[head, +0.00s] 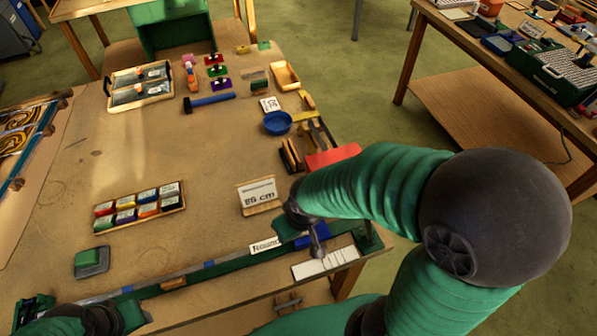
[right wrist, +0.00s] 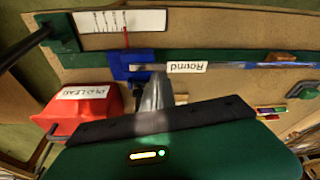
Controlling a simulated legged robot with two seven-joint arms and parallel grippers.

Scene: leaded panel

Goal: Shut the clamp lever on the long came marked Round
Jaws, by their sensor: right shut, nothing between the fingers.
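The long came (right wrist: 235,65) is a thin grey strip along a green rail at the bench's front edge. A white label reading Round (right wrist: 187,67) lies on it; the label also shows in the head view (head: 265,246). The blue clamp (right wrist: 128,66) sits at the came's end beside the label; it is partly hidden in the head view (head: 312,238). A thin red bar stands out from the clamp; I cannot tell the lever's position for certain. My right gripper (right wrist: 154,92) is shut, empty, close to the clamp; contact is unclear. My left gripper (head: 108,318) is at bottom left, its fingers unclear.
A white ruled strip (head: 325,262) lies beside the rail's end. A red OLD LEAD box (right wrist: 82,110) is near my right gripper. A card reading 86 cm (head: 260,195) and a tray of coloured blocks (head: 140,208) stand on the bench. The bench's middle is clear.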

